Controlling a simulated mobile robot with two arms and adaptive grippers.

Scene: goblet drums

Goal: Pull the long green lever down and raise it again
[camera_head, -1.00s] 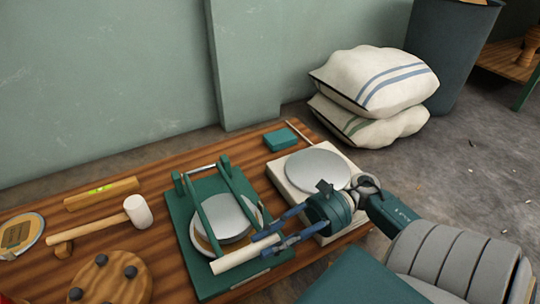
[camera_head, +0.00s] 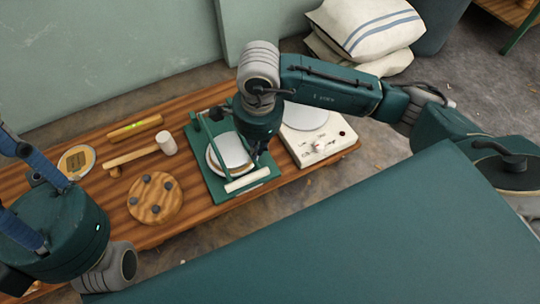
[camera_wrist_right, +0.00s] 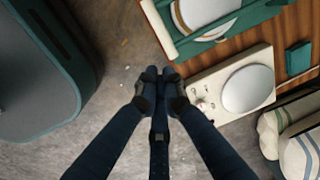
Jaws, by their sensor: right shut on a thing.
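The press with the long green lever stands on a green base (camera_head: 213,185) on the wooden table. The lever's green arms (camera_head: 220,160) run forward from the back, over a round metal plate (camera_head: 234,150), to a cream handle bar (camera_head: 247,180) low near the base's front edge. The bar also shows in the right wrist view (camera_wrist_right: 158,28). My right gripper (camera_wrist_right: 162,74) is shut at the right end of this bar; in the head view its wrist hides part of the lever. My left gripper (camera_head: 20,190) is at the left edge, fingers spread.
A cream box with a round plate (camera_head: 305,118) stands right of the press. A mallet (camera_head: 166,144), a level (camera_head: 135,128) and a round wooden board with pegs (camera_head: 155,198) lie left. Sacks (camera_head: 365,28) are behind on the floor.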

